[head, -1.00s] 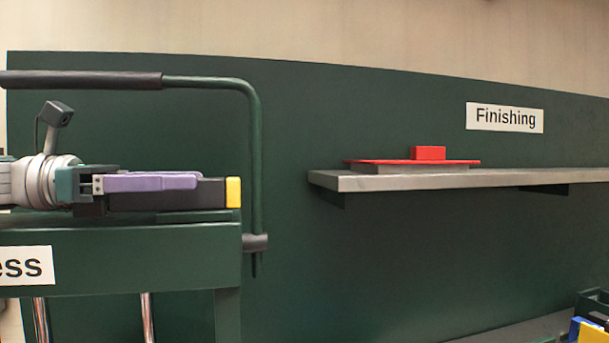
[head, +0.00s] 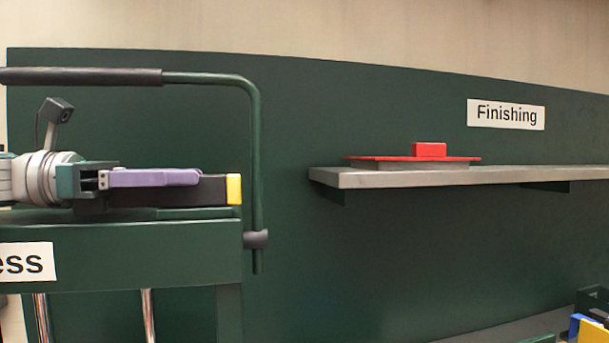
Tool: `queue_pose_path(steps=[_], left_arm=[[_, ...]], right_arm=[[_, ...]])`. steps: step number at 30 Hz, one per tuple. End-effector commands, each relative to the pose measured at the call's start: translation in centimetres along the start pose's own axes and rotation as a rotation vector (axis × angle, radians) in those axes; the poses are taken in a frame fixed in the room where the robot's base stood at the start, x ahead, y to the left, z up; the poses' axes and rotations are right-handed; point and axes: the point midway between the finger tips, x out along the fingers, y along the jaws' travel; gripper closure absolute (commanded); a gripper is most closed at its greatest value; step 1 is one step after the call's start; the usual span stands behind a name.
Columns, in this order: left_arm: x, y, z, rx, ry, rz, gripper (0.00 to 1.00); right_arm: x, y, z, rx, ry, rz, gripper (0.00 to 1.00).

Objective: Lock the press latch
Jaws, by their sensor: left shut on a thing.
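A black bar with a yellow end cap (head: 234,190), seemingly the press latch, lies level along the top of the green press frame (head: 120,250). My left gripper (head: 185,178) comes in from the left, with a purple finger lying along the near side of the bar. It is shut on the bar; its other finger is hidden. The yellow end sticks out past the fingertip on the right. The bar's left part is hidden behind the gripper. A green bent handle (head: 253,150) with a dark grip arches above and right of the bar. My right gripper is not in view.
A grey shelf (head: 540,176) at right, under a "Finishing" sign (head: 506,114), holds a flat red piece with a red block (head: 429,150). A yellow item (head: 593,332) and a dark crate show at lower right. The green panel between press and shelf is bare.

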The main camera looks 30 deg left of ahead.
Motion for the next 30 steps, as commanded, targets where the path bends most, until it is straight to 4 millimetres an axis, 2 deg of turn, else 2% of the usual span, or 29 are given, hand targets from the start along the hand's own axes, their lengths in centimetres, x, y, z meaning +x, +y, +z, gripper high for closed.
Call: queue_pose_path(steps=[20, 25, 30], left_arm=[[0.1, 0.0, 0.0, 0.001, -0.001, 0.001, 1.00], [2.5, -0.1, -0.5, 0.004, -0.007, -0.004, 1.00], [4.9, 0.0, -0.2, 0.001, -0.006, -0.001, 1.00]], right_arm=[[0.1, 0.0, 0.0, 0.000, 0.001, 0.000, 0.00], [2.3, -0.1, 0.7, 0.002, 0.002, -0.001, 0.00], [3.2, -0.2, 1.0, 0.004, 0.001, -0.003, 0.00]])
